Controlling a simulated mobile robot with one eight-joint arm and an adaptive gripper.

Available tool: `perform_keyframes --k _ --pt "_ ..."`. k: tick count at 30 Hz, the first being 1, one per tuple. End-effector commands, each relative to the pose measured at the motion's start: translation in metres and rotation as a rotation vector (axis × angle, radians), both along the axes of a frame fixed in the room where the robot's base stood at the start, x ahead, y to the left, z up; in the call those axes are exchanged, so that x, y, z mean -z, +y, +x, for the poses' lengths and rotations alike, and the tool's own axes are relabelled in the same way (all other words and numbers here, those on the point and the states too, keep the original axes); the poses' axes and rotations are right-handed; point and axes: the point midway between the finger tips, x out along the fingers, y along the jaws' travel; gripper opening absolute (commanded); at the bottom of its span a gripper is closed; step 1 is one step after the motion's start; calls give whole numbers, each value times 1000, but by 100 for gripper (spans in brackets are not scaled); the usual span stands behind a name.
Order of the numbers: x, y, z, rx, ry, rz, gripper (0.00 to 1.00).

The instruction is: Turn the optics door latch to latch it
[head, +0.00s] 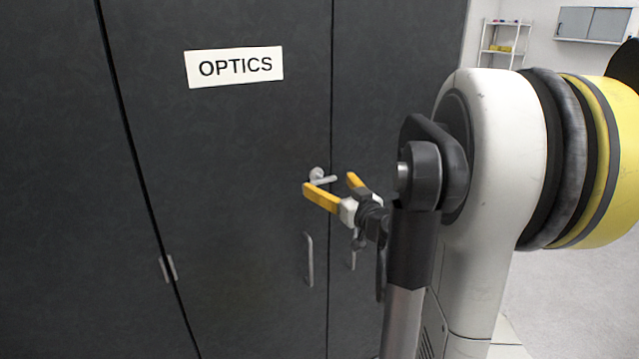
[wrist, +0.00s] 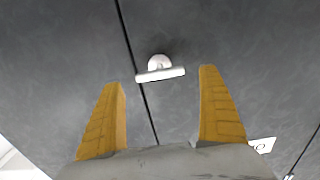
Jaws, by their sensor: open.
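The optics door (head: 240,150) is a dark grey panel with a white OPTICS sign (head: 235,67). Its latch (head: 319,177) is a small silver lever on a round base near the door's right edge. The lever lies roughly horizontal, across the door seam side. In the wrist view the latch (wrist: 160,69) sits ahead of and between the fingertips, apart from both. My gripper (head: 329,186) is open and empty, with yellow fingers, close in front of the latch. It also shows in the wrist view (wrist: 161,78), with one finger on each side.
A silver vertical handle (head: 309,259) is below the latch on the door, and another stands just right of the seam. A hinge (head: 168,268) is at the door's left edge. Shelves (head: 505,42) and a wall cabinet (head: 594,24) are far back right. Open floor (head: 575,300) lies right.

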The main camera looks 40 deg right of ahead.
Motion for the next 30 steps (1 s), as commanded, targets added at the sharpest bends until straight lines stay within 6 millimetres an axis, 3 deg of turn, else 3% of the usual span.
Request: perform_keyframes --k 6,16,17,22,30 --pt "1 -6 27 -1 0 0 89" --pt "0 -7 32 -1 0 0 89" --pt "0 -7 31 -1 0 0 87" --pt "0 -7 31 -1 0 0 36" --pt "0 -7 31 -1 -2 13 36"
